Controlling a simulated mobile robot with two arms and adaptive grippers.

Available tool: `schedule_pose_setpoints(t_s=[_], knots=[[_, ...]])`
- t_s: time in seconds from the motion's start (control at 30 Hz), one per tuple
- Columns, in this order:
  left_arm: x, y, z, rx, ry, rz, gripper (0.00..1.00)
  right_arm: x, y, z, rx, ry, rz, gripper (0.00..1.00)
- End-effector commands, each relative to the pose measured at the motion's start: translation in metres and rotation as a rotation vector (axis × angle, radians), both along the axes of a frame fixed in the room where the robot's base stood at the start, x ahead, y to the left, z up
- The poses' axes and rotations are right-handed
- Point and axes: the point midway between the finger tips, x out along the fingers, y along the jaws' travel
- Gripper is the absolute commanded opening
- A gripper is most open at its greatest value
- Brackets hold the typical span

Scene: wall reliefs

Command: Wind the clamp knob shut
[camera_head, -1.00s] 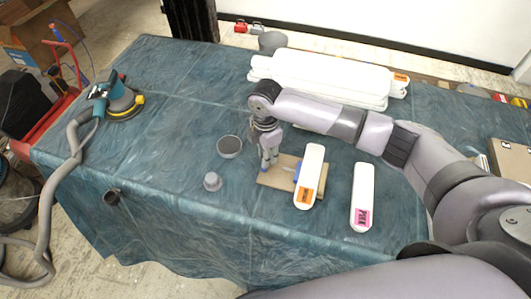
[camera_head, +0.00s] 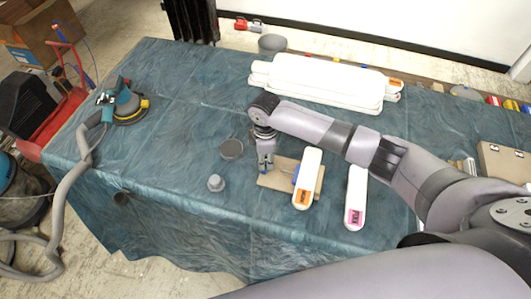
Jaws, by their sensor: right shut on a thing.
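A wooden board (camera_head: 312,190) lies on the blue-covered table, with a white slat marked with an orange label (camera_head: 307,175) across it. A small blue part (camera_head: 296,171) shows at the slat's left side. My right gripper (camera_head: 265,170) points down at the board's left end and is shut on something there. That is where the clamp knob seems to be; the fingers hide it, so its turn cannot be read. My left gripper is out of view.
A second white slat with a pink label (camera_head: 355,195) lies to the right. White slats (camera_head: 320,80) are stacked behind; a sander (camera_head: 125,105) sits far left.

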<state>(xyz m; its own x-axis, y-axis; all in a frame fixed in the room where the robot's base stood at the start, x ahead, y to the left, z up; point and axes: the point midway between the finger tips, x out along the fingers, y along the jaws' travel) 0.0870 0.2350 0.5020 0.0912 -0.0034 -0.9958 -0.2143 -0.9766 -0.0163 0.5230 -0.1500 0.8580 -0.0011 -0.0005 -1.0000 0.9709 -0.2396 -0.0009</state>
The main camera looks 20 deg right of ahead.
Motion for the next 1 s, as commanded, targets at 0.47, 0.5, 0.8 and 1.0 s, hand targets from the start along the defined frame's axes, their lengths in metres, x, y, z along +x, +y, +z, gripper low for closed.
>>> schedule_pose_setpoints(t_s=[0.47, 0.5, 0.8, 1.0], knots=[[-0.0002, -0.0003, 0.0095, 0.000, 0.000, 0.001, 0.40, 0.0005, 0.0006, 0.0003, 0.002, -0.001, -0.085, 0.00], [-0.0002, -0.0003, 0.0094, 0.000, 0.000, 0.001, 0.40, 0.0006, 0.0006, 0.0003, 0.002, -0.001, -0.085, 0.00], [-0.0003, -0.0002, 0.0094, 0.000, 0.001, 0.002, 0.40, 0.0005, 0.0006, 0.0003, 0.002, -0.001, -0.084, 0.33], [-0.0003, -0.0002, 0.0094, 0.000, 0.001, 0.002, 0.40, 0.0003, 0.0004, 0.0002, 0.001, -0.001, -0.084, 0.46]])
